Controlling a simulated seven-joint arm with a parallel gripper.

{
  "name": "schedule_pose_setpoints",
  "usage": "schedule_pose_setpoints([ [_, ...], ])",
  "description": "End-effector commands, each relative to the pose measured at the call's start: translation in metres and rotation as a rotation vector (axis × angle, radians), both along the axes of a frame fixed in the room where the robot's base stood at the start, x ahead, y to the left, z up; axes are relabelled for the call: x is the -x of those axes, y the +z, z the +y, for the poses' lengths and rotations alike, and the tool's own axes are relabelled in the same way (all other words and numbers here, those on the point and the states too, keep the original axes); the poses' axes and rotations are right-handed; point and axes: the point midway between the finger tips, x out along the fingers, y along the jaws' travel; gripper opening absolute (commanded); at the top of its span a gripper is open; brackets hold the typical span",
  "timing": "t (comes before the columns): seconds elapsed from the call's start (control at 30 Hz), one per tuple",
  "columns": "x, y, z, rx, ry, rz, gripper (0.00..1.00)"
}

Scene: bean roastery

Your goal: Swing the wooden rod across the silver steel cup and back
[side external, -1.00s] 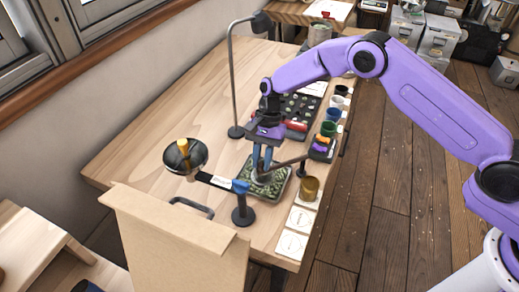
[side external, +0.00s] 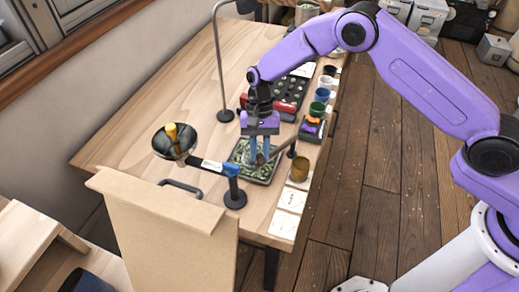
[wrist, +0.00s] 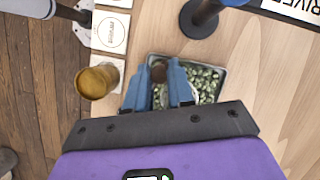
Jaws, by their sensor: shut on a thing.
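My gripper (side external: 260,152) has blue fingers and is shut on the wooden rod (side external: 282,147), low over a tray of green beans (side external: 244,177). The brown rod slants up to the right from the fingers in the side view. Its round end (wrist: 158,71) shows between the fingertips in the wrist view. A pale silvery edge (wrist: 193,93) shows beside the fingers over the tray, perhaps the silver steel cup; the fingers hide most of it. I cannot tell whether the rod touches it.
A gold cup (side external: 300,169) stands right of the tray, with a row of coloured cups behind it. A labelled arm on a black stand (side external: 235,196) and a dark bowl (side external: 174,142) are at the left. A tall lamp-like stand (side external: 224,115) rises behind. The back left tabletop is clear.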

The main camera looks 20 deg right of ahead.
Motion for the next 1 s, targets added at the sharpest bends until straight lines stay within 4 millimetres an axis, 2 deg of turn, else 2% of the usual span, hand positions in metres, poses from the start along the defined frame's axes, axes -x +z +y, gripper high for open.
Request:
schedule_pose_setpoints([
  [0.07, -0.001, 0.0, -0.002, 0.001, -0.002, -0.002, 0.0],
  [0.1, -0.001, 0.0, -0.002, 0.001, -0.003, -0.002, 0.29],
  [0.17, -0.001, 0.0, -0.001, 0.001, -0.003, -0.002, 0.48],
  [0.57, -0.003, 0.005, -0.001, 0.0, -0.003, -0.002, 0.48],
  [0.77, -0.014, 0.033, -0.006, -0.002, -0.003, -0.006, 0.48],
  [1.0, -0.032, 0.08, -0.014, -0.001, -0.003, -0.005, 0.48],
])
